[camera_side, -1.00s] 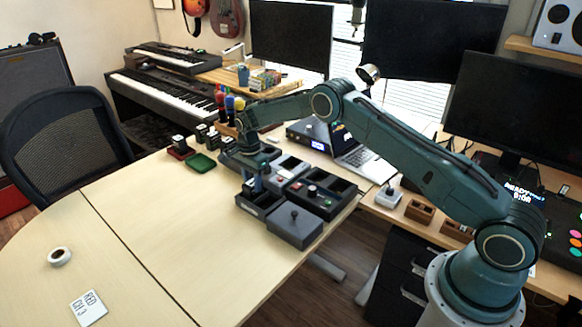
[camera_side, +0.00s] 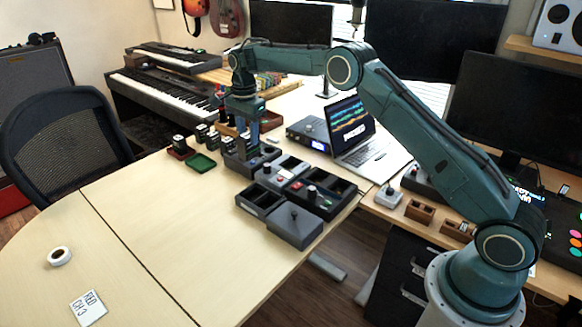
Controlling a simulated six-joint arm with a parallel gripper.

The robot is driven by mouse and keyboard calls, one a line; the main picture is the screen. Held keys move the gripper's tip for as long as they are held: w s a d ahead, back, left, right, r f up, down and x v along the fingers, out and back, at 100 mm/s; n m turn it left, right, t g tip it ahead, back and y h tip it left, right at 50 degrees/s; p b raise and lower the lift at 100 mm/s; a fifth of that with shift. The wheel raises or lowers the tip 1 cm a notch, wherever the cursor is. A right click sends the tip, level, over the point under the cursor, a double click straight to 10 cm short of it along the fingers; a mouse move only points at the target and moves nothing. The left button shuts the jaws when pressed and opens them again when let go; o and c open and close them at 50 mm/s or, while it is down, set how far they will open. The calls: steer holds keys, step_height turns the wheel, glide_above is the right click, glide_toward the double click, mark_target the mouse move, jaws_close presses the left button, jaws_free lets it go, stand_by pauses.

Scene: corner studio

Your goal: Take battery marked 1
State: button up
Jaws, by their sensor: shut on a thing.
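My gripper (camera_side: 246,142) points straight down above the row of dark boxes on the wooden table. It is shut on a small dark battery (camera_side: 247,151), partly hidden by the fingers. Other small dark batteries with pale tops stand at the left: one in a red tray (camera_side: 181,153), and several between the green tray and my gripper, such as one battery (camera_side: 201,134). Their marks are too small to read, so I cannot tell which one bears a 1.
A green tray (camera_side: 202,163) lies left of my gripper. Dark open boxes (camera_side: 258,200) and a closed grey box (camera_side: 295,226) stand to the front right. A laptop (camera_side: 375,155) is behind. A tape roll (camera_side: 60,256) and a card (camera_side: 88,308) lie front left; the table between is clear.

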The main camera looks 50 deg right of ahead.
mark_target(248, 135)
steer(key=shift+r, duration=1.55)
